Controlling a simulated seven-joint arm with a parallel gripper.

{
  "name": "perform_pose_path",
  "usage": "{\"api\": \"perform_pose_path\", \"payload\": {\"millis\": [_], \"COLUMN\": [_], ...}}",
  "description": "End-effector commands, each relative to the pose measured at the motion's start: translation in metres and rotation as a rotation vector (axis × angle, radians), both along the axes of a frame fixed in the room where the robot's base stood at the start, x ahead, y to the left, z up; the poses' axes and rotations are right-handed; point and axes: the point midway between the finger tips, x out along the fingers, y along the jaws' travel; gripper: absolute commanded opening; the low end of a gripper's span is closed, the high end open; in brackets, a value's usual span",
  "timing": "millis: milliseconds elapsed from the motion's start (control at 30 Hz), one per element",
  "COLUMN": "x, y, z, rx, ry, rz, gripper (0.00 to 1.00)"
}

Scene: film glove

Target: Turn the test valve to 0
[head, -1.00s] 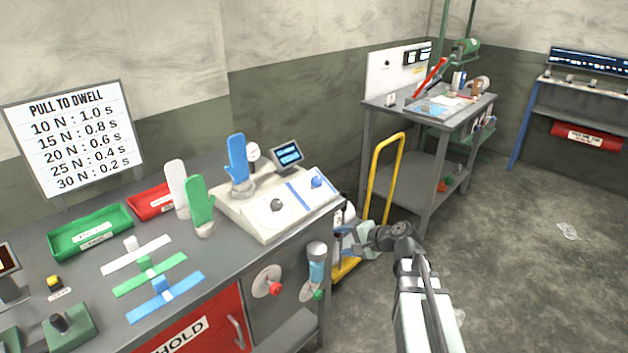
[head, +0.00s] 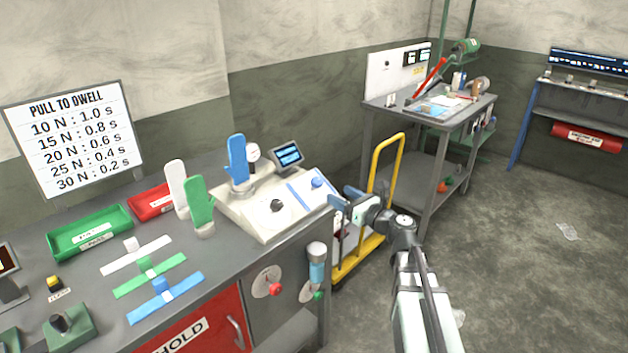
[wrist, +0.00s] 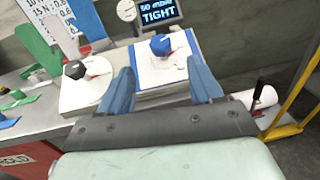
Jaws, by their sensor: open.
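A cream test console (head: 262,225) stands at the right end of the bench. It carries a black knob (head: 277,205) on the left and a blue knob (head: 317,182) on a blue-edged panel on the right; I cannot tell by label which is the test valve. My gripper (head: 340,205) is open and empty just off the console's right edge. In the wrist view the blue fingers of my gripper (wrist: 160,84) spread below the blue knob (wrist: 160,45), apart from it. The black knob (wrist: 75,69) is left of them. The screen (wrist: 158,12) ends in "TIGHT".
A blue glove (head: 238,160) stands upright on the console beside a round gauge (head: 253,153). White and green gloves (head: 200,205) stand left of it. A yellow-handled cart (head: 372,235) is right of the bench, close to my gripper. The floor at right is mostly clear.

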Motion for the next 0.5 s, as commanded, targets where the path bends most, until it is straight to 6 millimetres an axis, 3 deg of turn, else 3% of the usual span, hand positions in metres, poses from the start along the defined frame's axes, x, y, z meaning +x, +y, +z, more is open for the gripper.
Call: {"api": "perform_pose_path", "payload": {"millis": [500], "x": [0.069], "y": [0.056], "z": [0.000], "rx": [-0.004], "ry": [-0.003], "rz": [0.001], "gripper": [0.65]}}
